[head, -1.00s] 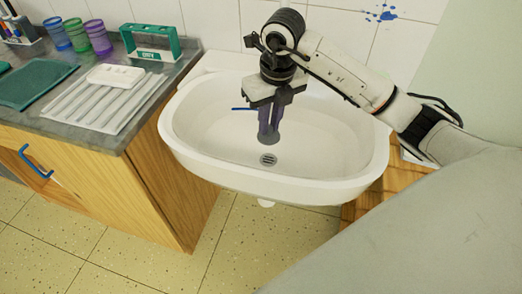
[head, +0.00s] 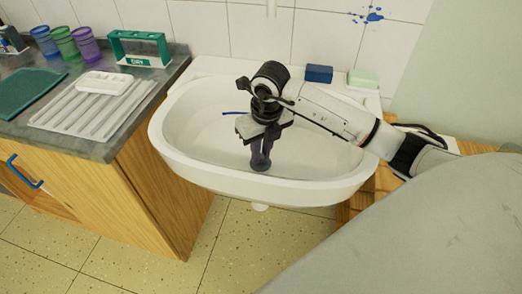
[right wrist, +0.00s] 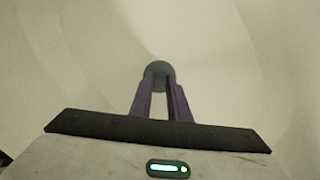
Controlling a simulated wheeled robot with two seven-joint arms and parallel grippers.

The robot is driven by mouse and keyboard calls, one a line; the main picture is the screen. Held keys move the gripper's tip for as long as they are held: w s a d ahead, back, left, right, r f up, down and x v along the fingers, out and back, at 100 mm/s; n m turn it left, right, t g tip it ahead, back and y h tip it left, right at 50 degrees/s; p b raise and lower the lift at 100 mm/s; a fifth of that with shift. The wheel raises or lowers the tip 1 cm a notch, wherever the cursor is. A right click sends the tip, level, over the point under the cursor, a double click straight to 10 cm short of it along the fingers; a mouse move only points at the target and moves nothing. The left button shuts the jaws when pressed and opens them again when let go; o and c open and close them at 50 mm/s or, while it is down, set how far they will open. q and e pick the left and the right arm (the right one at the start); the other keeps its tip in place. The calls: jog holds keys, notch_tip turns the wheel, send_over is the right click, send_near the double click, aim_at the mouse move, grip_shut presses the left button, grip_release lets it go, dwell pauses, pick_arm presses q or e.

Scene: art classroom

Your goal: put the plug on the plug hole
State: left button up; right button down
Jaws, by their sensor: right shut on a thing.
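The plug (head: 260,165) is a dark grey disc at the tips of my right gripper (head: 261,154). The gripper points down into the white sink (head: 185,165), its purple-grey fingers shut on the plug. In the right wrist view, the plug (right wrist: 159,69) shows at the ends of the two fingers (right wrist: 160,82), with the pale basin behind it. The plug hole is hidden now behind the plug and gripper. Whether the plug touches the basin floor cannot be told. My left gripper is not in view.
A thin blue item (head: 234,113) shows behind the gripper. A blue block (head: 319,73) and a green block (head: 363,78) lie on the sink's back ledge. Left of the sink, a counter holds a ribbed white tray (head: 95,107), a green rack (head: 140,47) and coloured cups (head: 64,43).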

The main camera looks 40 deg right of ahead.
aim_at(264, 167)
jog(key=c, duration=1.7)
grip_release()
jog(key=shift+o, duration=0.2)
notch_tip(264, 167, up, 12)
jog(key=s+p, duration=0.1)
jog(key=shift+s, duration=0.4)
jog(key=shift+a, duration=0.1)
